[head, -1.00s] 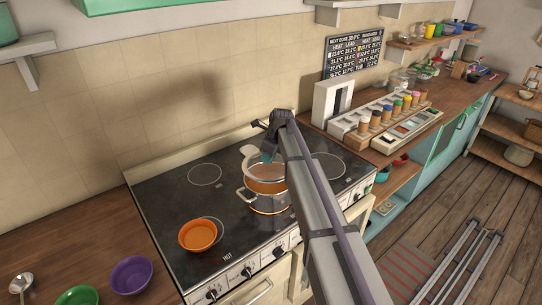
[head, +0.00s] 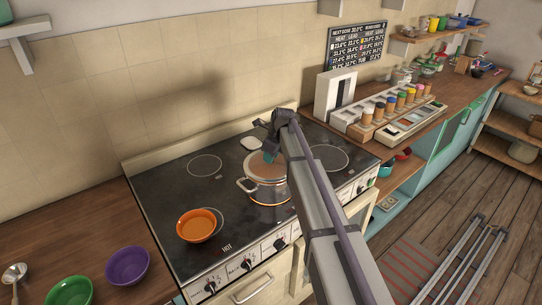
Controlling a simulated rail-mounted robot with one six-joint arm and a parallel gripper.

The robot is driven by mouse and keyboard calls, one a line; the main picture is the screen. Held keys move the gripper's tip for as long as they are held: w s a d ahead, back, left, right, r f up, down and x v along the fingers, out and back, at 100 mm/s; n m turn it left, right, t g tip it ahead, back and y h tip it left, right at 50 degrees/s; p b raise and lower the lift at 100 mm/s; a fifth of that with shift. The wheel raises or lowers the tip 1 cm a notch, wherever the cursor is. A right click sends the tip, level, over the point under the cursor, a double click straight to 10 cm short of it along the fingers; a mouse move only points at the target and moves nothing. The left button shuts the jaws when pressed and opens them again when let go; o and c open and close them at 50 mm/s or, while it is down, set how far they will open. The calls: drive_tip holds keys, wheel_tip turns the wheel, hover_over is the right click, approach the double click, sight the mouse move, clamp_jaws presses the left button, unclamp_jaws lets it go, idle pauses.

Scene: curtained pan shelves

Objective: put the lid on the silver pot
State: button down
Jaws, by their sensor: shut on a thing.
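The silver pot (head: 268,191) stands upright on the black stove top, with a loop handle showing on its left side. The lid (head: 263,171), pinkish brown on top with a pale rim, lies at the pot's mouth and looks level. I cannot tell whether its rim is fully seated all round. My gripper (head: 269,157), with teal fingers, is above the lid's middle and shut on it. The lid's knob and the pot's right side are hidden by my gripper and arm.
An orange bowl (head: 196,225) stands on the front left of the stove (head: 165,185). A small pale object (head: 250,143) is behind the pot. Purple (head: 127,265) and green (head: 69,292) bowls are on the left counter. A jar rack (head: 388,110) is at right.

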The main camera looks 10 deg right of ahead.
drive_tip(key=shift+f+b, duration=0.7)
idle(0.3)
drive_tip(key=c, duration=0.7)
unclamp_jaws()
drive_tip(key=shift+c, duration=0.2)
drive_tip(key=p+v, duration=1)
drive_tip(key=v, duration=0.1)
drive_tip(key=shift+a+f, duration=0.1)
